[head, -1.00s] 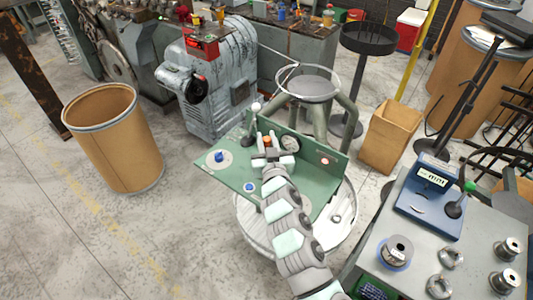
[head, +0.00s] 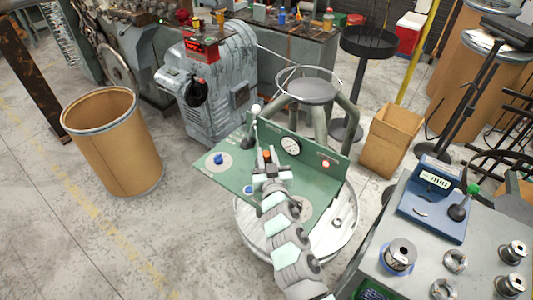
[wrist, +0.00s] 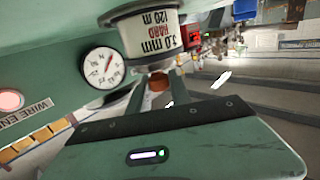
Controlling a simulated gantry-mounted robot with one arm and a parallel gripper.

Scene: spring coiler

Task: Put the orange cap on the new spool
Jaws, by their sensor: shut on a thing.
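My gripper (wrist: 157,90) is shut on the small orange cap (wrist: 158,82), which shows between the two fingertips in the wrist view. The cap also shows as an orange spot (head: 267,155) at the gripper's end in the head view. A spool (wrist: 152,35) labelled "3.0 mm HARD 120 m" appears upside down in the wrist view, right beside the cap. Its flange edge is very close to the cap; I cannot tell whether they touch. In the head view my gripper and arm mostly hide this spool. My gripper is over the green coiler panel (head: 215,178).
A round gauge (head: 290,145) and a red button (head: 325,163) are on the panel's back. A white-tipped lever (head: 252,125) stands left of my gripper. A blue knob (head: 218,159) is further left. Another spool (head: 400,254) stands on the grey bench at right.

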